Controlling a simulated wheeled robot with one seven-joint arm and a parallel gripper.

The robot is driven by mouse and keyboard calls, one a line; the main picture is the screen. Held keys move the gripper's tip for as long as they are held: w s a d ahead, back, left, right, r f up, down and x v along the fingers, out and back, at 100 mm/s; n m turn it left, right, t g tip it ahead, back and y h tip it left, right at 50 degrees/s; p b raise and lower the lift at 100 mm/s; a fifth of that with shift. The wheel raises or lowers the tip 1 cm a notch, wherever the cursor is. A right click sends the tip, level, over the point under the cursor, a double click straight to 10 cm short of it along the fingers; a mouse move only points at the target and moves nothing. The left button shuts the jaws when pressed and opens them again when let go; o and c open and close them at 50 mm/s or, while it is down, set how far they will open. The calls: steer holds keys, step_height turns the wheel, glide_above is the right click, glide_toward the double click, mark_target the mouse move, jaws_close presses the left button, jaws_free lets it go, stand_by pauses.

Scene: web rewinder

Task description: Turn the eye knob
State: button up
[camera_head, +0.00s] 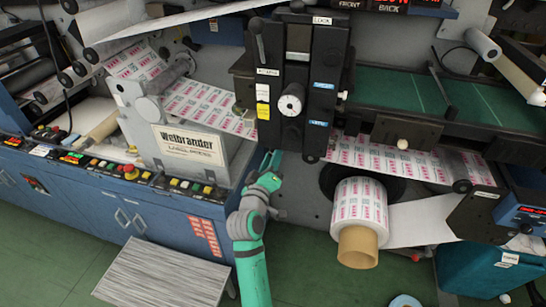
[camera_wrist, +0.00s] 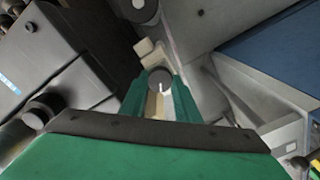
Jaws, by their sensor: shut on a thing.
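My green gripper (camera_head: 270,163) reaches up to the machine's front, just left of the black upright block's lower edge. In the wrist view its two fingers (camera_wrist: 160,98) close around a small round dark grey knob (camera_wrist: 159,80) with a white pointer line, which I take to be the eye knob. A pale beige block sits just behind the knob. In the head view the knob cannot be made out behind my gripper.
A black block (camera_head: 322,75) with a large pale roller knob (camera_head: 291,100) stands right above my gripper. A printed label roll (camera_head: 360,204) sits to the lower right.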

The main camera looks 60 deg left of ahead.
steer(key=shift+f+n, duration=0.2)
steer(key=shift+n, duration=4.4)
steer(key=o, duration=1)
steer(key=shift+w, duration=0.2)
steer(key=shift+o, duration=0.2)
steer(key=v, duration=1.1)
steer(key=shift+r, duration=0.1)
